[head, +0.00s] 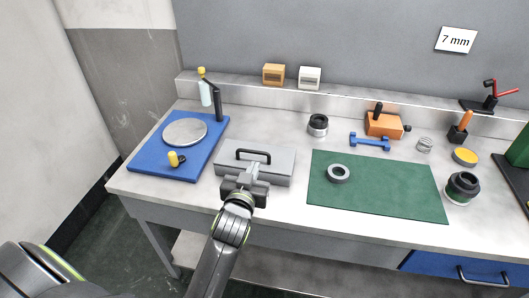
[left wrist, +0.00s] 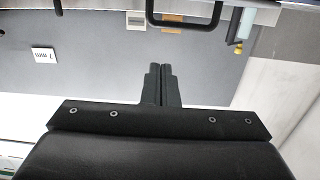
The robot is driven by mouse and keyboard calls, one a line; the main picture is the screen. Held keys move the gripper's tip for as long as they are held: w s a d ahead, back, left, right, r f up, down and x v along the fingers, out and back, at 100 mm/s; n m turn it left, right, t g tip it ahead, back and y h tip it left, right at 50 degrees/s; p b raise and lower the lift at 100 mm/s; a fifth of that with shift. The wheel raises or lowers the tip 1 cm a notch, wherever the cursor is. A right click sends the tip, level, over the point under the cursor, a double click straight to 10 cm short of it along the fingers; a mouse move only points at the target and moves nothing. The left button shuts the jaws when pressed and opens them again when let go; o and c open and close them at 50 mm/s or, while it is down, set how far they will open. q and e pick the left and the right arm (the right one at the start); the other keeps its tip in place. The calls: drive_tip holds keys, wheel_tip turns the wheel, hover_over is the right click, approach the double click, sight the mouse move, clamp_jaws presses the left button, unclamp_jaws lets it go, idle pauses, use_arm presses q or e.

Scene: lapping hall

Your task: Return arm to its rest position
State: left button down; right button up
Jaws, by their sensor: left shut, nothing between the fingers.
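My left arm reaches in from the bottom of the head view. Its gripper (head: 254,170) is at the front of a grey box (head: 282,163) with a black handle, on the light workbench. In the left wrist view the two dark fingers of the gripper (left wrist: 160,82) are together with nothing between them. A black handle (left wrist: 187,24) shows at the top of that view, beyond the fingertips. Whether the gripper touches the box cannot be told. My right gripper is in neither view.
A blue board (head: 146,166) with a round grey plate (head: 185,132) lies left of the box. A green mat (head: 400,198) with a grey ring (head: 339,173) lies right. An orange block (head: 383,124) and a dark cylinder (head: 461,188) stand further right. The floor before the bench is partly visible.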

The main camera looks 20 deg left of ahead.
use_arm(q)
drive_tip(key=s+a+f+g, duration=0.1)
drive_tip(key=s+f+g, duration=0.1)
drive_tip(key=s+f, duration=0.1)
drive_tip(key=s+a+f, duration=0.1)
drive_tip(key=s, duration=0.1)
drive_tip(key=shift+a+f+g, duration=0.2)
drive_tip(key=shift+a+g, duration=0.1)
drive_tip(key=shift+g, duration=0.1)
drive_tip(key=s+a+f+m+g+h, duration=0.1)
drive_tip(key=s+f+g, duration=0.2)
drive_tip(key=s, duration=0.6)
drive_tip(key=s+f+g, duration=0.3)
drive_tip(key=s+g, duration=0.1)
drive_tip(key=s, duration=0.4)
drive_tip(key=s+a+f+m+g+h, duration=0.1)
drive_tip(key=s+f+g, duration=0.15)
drive_tip(key=s, duration=0.65)
wheel_tip(320, 180, down, 23)
drive_tip(key=w+a+g, duration=0.1)
drive_tip(key=g, duration=0.1)
drive_tip(key=s+d+f+g, duration=0.1)
drive_tip(key=s+f, duration=1.4)
drive_tip(key=f, duration=0.2)
drive_tip(key=shift+s+f+h, duration=0.25)
drive_tip(key=shift+f+h, duration=0.05)
